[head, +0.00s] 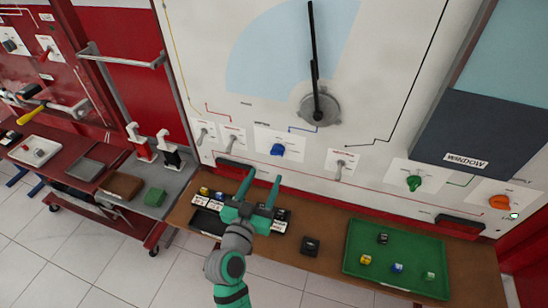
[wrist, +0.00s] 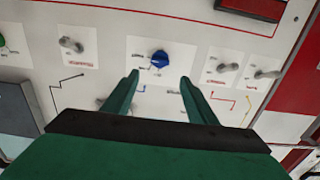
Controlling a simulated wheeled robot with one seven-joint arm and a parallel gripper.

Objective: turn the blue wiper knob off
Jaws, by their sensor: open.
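The blue wiper knob (head: 277,150) is on a white label plate on the upright trainer panel, below the wiper arm. In the wrist view the blue knob (wrist: 159,59) lies ahead of the fingertips, roughly between them. My gripper (head: 262,178) is open and empty, with its two green fingers pointing at the panel, just below and left of the knob in the head view. The open fingers also show in the wrist view (wrist: 159,78). They appear apart from the knob. The knob's pointer setting is too small to read.
Metal toggle switches (head: 341,168) flank the blue knob. A green knob (head: 413,183) and an orange knob (head: 499,202) are farther right. The black wiper arm (head: 313,70) stands above. Below, a brown shelf holds a green tray (head: 360,277) with several dice and a black block (head: 310,246).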

